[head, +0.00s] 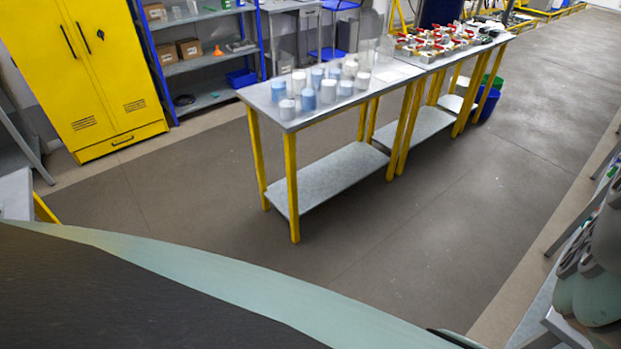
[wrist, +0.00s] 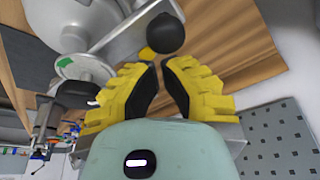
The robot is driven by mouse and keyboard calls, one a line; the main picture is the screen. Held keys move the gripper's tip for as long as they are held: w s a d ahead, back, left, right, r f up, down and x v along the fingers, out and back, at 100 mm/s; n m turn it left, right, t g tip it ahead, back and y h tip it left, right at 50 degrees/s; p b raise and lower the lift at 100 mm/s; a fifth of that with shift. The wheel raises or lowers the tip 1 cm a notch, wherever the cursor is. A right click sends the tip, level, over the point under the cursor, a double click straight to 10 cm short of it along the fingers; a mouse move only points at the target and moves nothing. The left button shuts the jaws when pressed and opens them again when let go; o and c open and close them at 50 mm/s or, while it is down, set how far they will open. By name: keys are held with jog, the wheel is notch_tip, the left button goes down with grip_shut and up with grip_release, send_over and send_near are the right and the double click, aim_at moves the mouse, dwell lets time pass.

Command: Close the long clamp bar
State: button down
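My gripper (wrist: 160,65) has yellow fingers with black pads. A gap shows between the pads, with nothing held in it. A round black knob (wrist: 166,34) is just beyond the fingertips in the wrist view, with a small yellow piece (wrist: 147,53) beside it. A pale grey metal machine (wrist: 75,22), likely a drum agitator, fills the upper left. Its round fitting with a green mark (wrist: 84,68) sits left of my fingers. I cannot tell for certain which part is the long clamp bar. The head view does not show my gripper.
A wooden surface (wrist: 240,45) lies behind the fingers. A grey dotted panel (wrist: 280,140) is at lower right in the wrist view. In the head view, a grey table (head: 345,110) holds white and blue containers. Open floor (head: 180,190) lies before it; a yellow cabinet (head: 95,75) stands at left.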

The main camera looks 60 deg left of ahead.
jog(key=shift+w+a+n+t+h+p, duration=0.15)
jog(key=shift+w+a+n+t+p, duration=0.1)
jog(key=shift+a+n+p, duration=0.9)
jog(key=shift+w+a+n+t+h+p, duration=0.2)
jog(key=shift+a+n+p, duration=0.35)
jog(key=shift+a+p, duration=1.05)
